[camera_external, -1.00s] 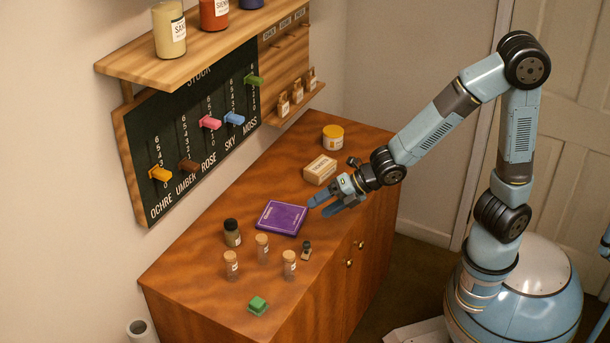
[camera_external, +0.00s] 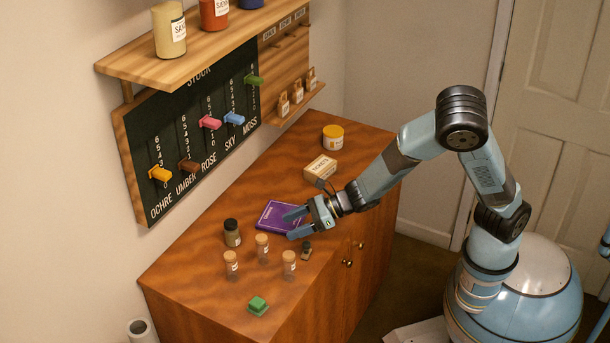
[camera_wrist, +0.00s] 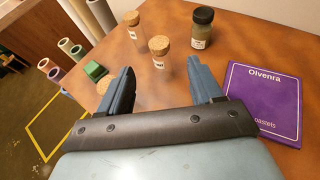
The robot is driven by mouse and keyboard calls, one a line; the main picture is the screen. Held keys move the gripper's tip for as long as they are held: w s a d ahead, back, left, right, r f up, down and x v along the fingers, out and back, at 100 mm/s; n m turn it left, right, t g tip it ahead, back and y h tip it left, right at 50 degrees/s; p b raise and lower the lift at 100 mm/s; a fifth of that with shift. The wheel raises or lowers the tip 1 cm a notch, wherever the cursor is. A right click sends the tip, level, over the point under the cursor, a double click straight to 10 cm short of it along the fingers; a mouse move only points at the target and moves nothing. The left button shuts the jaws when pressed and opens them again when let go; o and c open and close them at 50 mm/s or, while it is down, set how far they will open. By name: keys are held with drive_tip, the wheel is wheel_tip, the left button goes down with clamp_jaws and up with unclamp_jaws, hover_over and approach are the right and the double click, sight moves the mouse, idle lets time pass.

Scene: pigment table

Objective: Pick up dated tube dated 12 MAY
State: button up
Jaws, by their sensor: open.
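Three corked glass tubes with pale labels stand upright near the front of the cabinet top: a left tube (camera_external: 231,265), a back tube (camera_external: 262,247) and a right tube (camera_external: 289,263). Their dates are too small to read, so I cannot tell which is 12 MAY. In the wrist view, one tube (camera_wrist: 160,57) stands beyond the gap between my fingers and another (camera_wrist: 134,27) farther off. A third cork (camera_wrist: 103,84) shows partly behind the left finger. My gripper (camera_external: 287,227) is open and empty, above the table by the purple box, behind the tubes.
The purple flat box (camera_wrist: 264,97), marked Olvenra, lies right of my fingers in the wrist view. A dark-capped jar (camera_external: 232,233) stands beside the tubes. A small dark object (camera_external: 306,250) and a green block (camera_external: 258,305) are near the front edge. A cream box (camera_external: 320,168) lies behind.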

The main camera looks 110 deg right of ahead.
sight(257, 242)
drive_tip(key=x, duration=1.2)
drive_tip(key=shift+w+f, duration=0.2)
drive_tip(key=shift+a, duration=0.1)
drive_tip(key=shift+c, duration=0.2)
drive_tip(key=c, duration=1)
drive_tip(key=shift+r, duration=0.1)
